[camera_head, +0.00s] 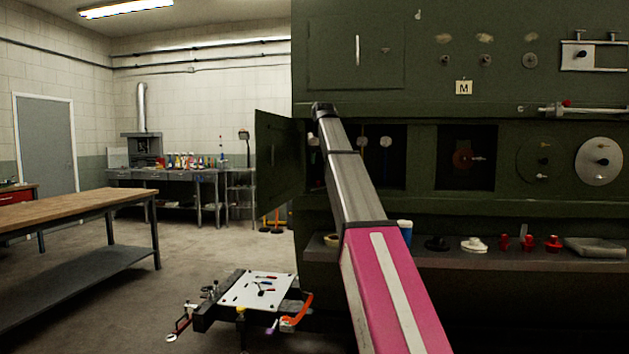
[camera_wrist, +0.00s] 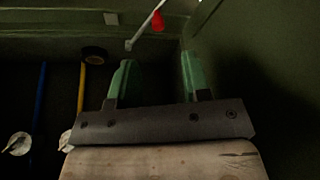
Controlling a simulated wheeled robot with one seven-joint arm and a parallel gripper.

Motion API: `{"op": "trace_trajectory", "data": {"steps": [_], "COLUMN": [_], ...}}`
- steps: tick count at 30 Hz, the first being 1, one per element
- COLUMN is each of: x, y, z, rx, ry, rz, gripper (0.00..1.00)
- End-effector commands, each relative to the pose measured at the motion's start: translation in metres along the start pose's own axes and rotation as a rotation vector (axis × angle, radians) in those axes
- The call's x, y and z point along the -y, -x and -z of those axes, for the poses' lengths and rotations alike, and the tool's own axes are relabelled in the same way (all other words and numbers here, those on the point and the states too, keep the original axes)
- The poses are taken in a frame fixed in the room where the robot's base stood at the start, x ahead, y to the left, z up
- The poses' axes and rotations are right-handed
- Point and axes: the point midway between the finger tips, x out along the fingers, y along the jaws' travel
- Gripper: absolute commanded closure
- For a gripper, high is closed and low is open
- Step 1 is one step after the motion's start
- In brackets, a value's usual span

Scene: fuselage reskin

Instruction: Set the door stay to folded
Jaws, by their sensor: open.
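The door stay (camera_wrist: 145,30) shows in the wrist view as a thin pale rod with a red tip or knob (camera_wrist: 157,21). It runs slantwise at the top, near the corner of the green opening. My gripper (camera_wrist: 157,76) is open, its two green fingers apart with nothing between them. The stay lies beyond the fingertips, roughly in line with the gap; I see no contact. In the head view the open green door (camera_head: 278,165) stands out to the left of its compartment (camera_head: 390,172). My arm covers part of that compartment, and the gripper cannot be made out there.
Inside the compartment are a blue rod (camera_wrist: 39,105), a yellow rod (camera_wrist: 81,88), a dark ring (camera_wrist: 93,55) and pale discs (camera_wrist: 18,143). A ledge (camera_head: 470,262) with small parts runs below. A low cart (camera_head: 262,290) stands at the lower left.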

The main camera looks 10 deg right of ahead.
Motion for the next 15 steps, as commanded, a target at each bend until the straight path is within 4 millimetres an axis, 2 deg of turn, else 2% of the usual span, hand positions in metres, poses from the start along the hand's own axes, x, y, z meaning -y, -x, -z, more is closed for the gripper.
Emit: {"op": "trace_trajectory", "data": {"steps": [9, 15], "x": [-0.001, -0.001], "y": [-0.057, -0.079], "z": [-0.001, 0.0], "rx": [0.0, -0.002], "ry": [0.0, 0.0], "rz": [-0.001, -0.002], "gripper": [0.56, 0.56]}}
